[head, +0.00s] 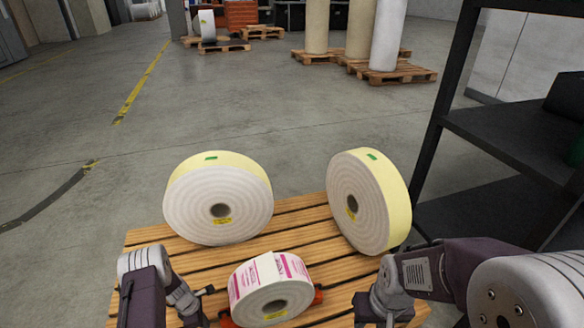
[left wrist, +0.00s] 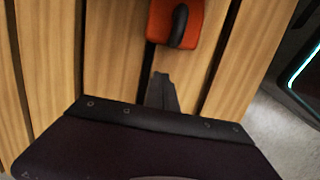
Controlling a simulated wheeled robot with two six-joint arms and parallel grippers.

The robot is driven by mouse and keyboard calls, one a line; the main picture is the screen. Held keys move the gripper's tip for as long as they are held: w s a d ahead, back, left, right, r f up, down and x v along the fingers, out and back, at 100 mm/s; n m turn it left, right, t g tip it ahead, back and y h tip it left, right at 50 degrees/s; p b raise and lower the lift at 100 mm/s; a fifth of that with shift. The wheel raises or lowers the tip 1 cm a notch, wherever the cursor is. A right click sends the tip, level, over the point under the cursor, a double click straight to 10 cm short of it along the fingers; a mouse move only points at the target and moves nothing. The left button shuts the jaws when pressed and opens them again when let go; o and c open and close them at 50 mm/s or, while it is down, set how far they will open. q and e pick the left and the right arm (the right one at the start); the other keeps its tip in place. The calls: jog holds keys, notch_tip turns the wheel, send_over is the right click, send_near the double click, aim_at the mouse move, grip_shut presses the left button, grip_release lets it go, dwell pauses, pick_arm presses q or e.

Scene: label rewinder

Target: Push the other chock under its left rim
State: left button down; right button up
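A small roll with pink-and-white labels (head: 272,286) stands on its rim on the wooden pallet. An orange chock (head: 318,296) shows at its right rim, partly hidden by the roll. Another orange chock (head: 228,321) shows low by its left side; I cannot tell whether it touches. In the left wrist view an orange chock with a dark handle (left wrist: 174,22) lies on the slats. My left gripper (left wrist: 161,78) looks shut and empty, its tip just short of that chock. It also shows left of the roll in the head view (head: 208,291). My right gripper (head: 362,306) is right of the roll, its fingers unclear.
Two large cream rolls, left (head: 190,208) and right (head: 400,195), stand behind on the pallet (head: 300,226). A dark shelf rack (head: 510,140) is at the right. Bare slats lie between the rolls. Open floor lies beyond the pallet, with other loaded pallets far back.

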pick_arm(q)
jog(key=shift+s+a+r, duration=0.1)
jog(key=shift+a, duration=0.1)
notch_tip(320, 180, up, 8)
jog(key=p, duration=0.6)
jog(key=shift+p, duration=0.4)
